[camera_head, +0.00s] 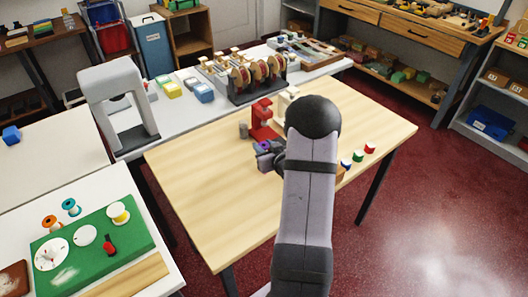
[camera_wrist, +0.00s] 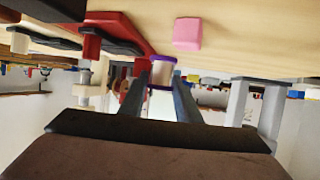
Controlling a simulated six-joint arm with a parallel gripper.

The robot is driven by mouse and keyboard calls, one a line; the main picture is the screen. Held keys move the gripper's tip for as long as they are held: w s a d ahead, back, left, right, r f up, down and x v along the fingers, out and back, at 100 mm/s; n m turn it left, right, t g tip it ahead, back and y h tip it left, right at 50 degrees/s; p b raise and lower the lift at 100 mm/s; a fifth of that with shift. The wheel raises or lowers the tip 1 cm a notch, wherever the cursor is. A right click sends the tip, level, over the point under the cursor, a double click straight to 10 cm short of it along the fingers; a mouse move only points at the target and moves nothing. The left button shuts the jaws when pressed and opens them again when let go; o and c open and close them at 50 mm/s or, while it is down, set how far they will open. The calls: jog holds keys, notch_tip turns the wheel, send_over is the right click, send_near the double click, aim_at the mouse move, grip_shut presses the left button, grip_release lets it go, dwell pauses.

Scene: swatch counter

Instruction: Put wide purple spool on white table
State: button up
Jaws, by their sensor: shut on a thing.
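My gripper (camera_head: 268,158) is over the wooden table, beside the red stand. It is shut on a spool with purple rims (camera_wrist: 162,73), which sits between the two fingertips (camera_wrist: 162,86) in the wrist view. In the head view only a small purple part of the spool (camera_head: 264,147) shows. A white table (camera_head: 45,152) with a mostly bare top is at the left. Another white-topped surface (camera_head: 130,183) at the lower left bears a green board. I cannot tell which of them the task means.
The red stand (camera_head: 262,112) is close behind my gripper. Small coloured spools (camera_head: 358,156) are right of my arm. A grey arched machine (camera_head: 118,100) stands between the back counter and left table. The wooden table's left part is clear.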

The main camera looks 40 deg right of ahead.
jog(key=shift+f, duration=1.4)
jog(key=shift+f, duration=0.15)
jog(key=o, duration=0.9)
jog(key=shift+c, duration=0.2)
jog(key=shift+r, duration=0.2)
jog(key=b+v, duration=0.1)
jog(key=v, duration=1.1)
jog(key=shift+a, duration=0.1)
